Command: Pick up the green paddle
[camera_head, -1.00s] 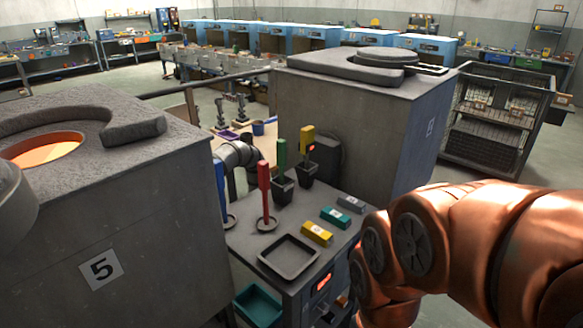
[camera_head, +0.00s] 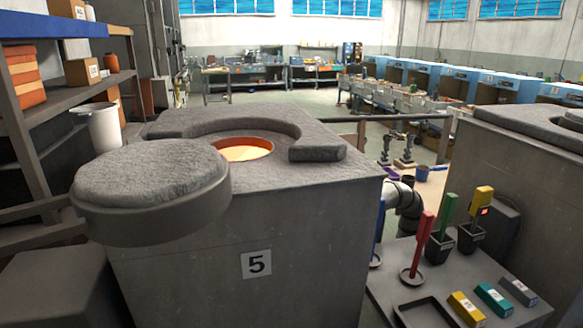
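The green paddle (camera_head: 449,211) stands upright at the right of the camera_head view, its lower end in a small dark holder (camera_head: 440,246) on the grey table. The red paddle (camera_head: 423,232) stands to its left on a round base, and a yellow paddle (camera_head: 481,203) stands to its right in another dark holder. Part of a blue paddle (camera_head: 379,232) shows at the table's left edge. The green paddle's lower end is hidden in its holder. My gripper is not in view.
A large grey furnace (camera_head: 257,262) marked 5 stands left of the table, with a round glowing opening on top. A round lid (camera_head: 152,196) hangs at its left. A tray (camera_head: 428,313) and yellow, teal and grey blocks lie at the table's front.

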